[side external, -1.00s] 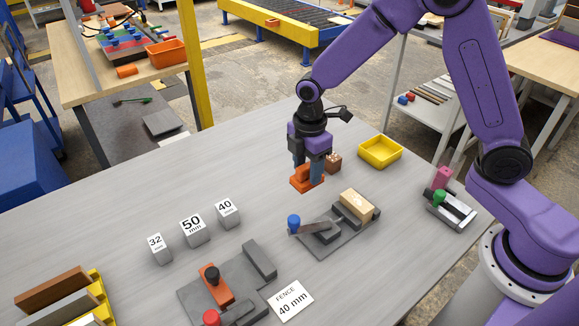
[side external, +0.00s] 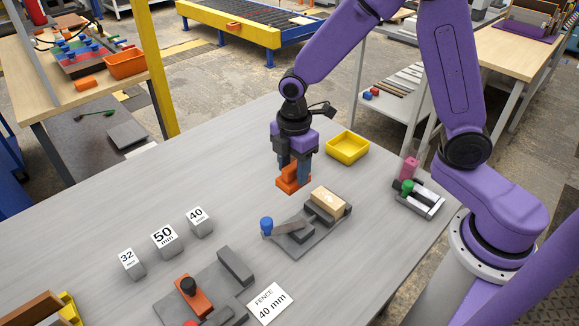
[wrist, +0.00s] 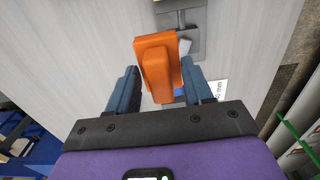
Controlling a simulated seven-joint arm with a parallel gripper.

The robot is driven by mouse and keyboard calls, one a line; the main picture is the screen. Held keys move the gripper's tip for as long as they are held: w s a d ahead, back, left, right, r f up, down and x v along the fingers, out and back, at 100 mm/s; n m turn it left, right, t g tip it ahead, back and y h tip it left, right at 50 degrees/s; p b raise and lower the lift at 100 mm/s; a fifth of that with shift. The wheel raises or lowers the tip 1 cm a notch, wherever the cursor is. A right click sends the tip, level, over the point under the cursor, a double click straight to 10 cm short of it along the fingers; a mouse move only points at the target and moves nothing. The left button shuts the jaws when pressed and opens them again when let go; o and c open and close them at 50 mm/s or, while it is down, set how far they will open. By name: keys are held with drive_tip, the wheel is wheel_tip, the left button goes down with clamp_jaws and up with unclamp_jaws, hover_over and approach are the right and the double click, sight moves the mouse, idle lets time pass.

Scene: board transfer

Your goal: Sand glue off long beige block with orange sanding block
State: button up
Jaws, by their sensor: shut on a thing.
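My gripper (side external: 293,170) is shut on the orange sanding block (side external: 292,184), whose upper part is between the fingers. In the wrist view the sanding block (wrist: 157,62) points away from me between the two blue fingers. It is beside the long beige block (side external: 329,200), on its far left, and apart from it. The beige block lies in a grey clamp fixture (side external: 300,245) with a blue-knobbed lever (side external: 267,226). Any glue on the beige block is too small to make out.
A yellow tray (side external: 347,147) stands behind the fixture. A green-knobbed clamp (side external: 415,197) is to the right. Number-marked blocks (side external: 164,240) and a fixture with an orange piece (side external: 192,294) are at front left. The table left of my gripper is clear.

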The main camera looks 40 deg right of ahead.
drive_tip(key=s+d, duration=0.5)
drive_tip(key=d, duration=0.1)
drive_tip(key=shift+w+f, duration=0.1)
drive_tip(key=shift+f, duration=3.55)
drive_tip(key=shift+w+d+f, duration=0.1)
drive_tip(key=shift+d, duration=0.25)
drive_tip(key=shift+c, duration=0.3)
drive_tip(key=shift+d+f, duration=0.1)
drive_tip(key=shift+d, duration=1.55)
drive_tip(key=shift+a, duration=1.9)
drive_tip(key=shift+w+a, duration=0.15)
drive_tip(key=shift+w, duration=0.05)
drive_tip(key=shift+d, duration=2.05)
drive_tip(key=shift+a, duration=1.85)
drive_tip(key=shift+w+a, duration=0.1)
drive_tip(key=shift+a, duration=0.1)
wheel_tip(320, 180, up, 8)
drive_tip(key=shift+r, duration=0.2)
